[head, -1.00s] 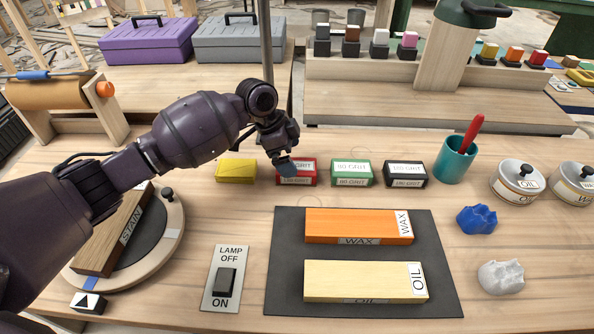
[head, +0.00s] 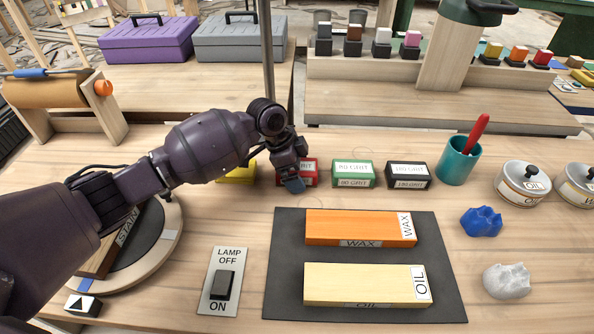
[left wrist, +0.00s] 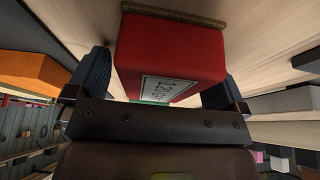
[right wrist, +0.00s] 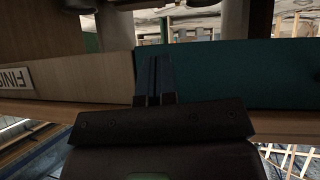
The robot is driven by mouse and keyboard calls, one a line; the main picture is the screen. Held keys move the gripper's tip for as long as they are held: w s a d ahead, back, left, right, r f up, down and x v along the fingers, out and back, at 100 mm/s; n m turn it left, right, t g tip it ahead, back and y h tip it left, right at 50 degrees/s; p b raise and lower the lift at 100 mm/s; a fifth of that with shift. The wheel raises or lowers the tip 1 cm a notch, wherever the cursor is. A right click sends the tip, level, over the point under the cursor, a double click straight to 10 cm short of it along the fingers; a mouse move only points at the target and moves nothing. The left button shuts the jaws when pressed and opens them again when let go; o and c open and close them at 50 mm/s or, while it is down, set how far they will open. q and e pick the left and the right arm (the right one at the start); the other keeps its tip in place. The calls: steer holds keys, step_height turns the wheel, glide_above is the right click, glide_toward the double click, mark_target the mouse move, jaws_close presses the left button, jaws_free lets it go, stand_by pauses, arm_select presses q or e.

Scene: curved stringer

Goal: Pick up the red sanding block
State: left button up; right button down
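The red sanding block (head: 311,174) stands on the bench in the row of grit blocks, its left part hidden behind my left gripper (head: 294,184). In the left wrist view the red block (left wrist: 172,55) lies between the two spread fingers of my left gripper (left wrist: 158,85), one on each side. A narrow gap shows beside one finger; contact at the other is unclear. My right gripper (right wrist: 155,78) shows only in the right wrist view, with its fingers together and nothing visible between them.
A green block (head: 353,174) and a black block (head: 408,176) stand to the right of the red one. A yellow block (head: 237,173) is close on the left, partly behind my arm. A dark mat (head: 287,270) with orange and pale boards lies in front.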

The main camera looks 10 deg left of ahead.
arm_select(q)
steer(key=c, duration=1)
arm_select(e)
steer(key=shift+s, duration=0.1)
arm_select(q)
steer(key=shift+r+p, duration=1.75)
steer(key=shift+r, duration=8.35)
steer(key=shift+c, duration=0.2)
arm_select(e)
steer(key=shift+s+d+r, duration=0.1)
steer(key=shift+s+r, duration=0.05)
steer(key=shift+r, duration=0.4)
steer(key=shift+s+r, duration=0.15)
steer(key=shift+r, duration=0.4)
